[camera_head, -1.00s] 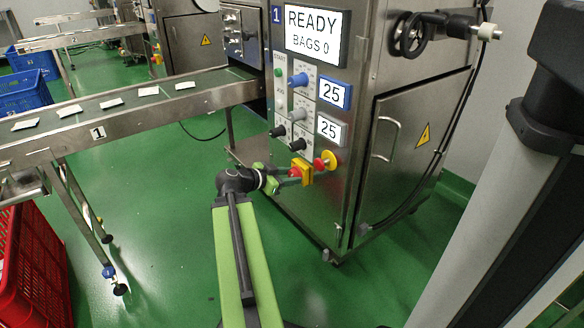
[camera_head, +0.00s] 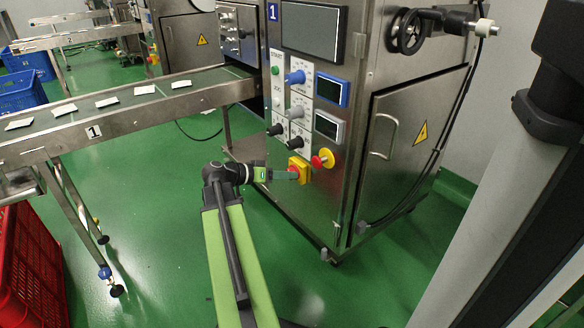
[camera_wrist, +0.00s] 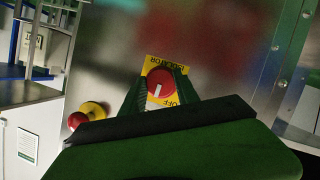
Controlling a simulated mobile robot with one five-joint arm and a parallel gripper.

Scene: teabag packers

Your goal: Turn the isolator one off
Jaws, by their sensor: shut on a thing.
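The isolator (camera_head: 300,167) is a red knob on a yellow plate, low on the front of the steel machine marked 1 (camera_head: 361,60). My gripper (camera_head: 289,175) reaches it from the left in the head view. In the wrist view the isolator's red knob (camera_wrist: 160,82) sits between the two fingers of my gripper (camera_wrist: 160,93), which is shut on it. The knob's white mark points toward the word OFF on the plate. The machine's big display (camera_head: 312,30) is dark, and both small displays below it are blank.
A red emergency button on a yellow base (camera_head: 322,159) is close to the right of the isolator. Knobs and a green button (camera_head: 276,70) are above. The conveyor (camera_head: 120,112) with several teabags stands left. A red crate (camera_head: 30,262) is at lower left. Green floor is open between.

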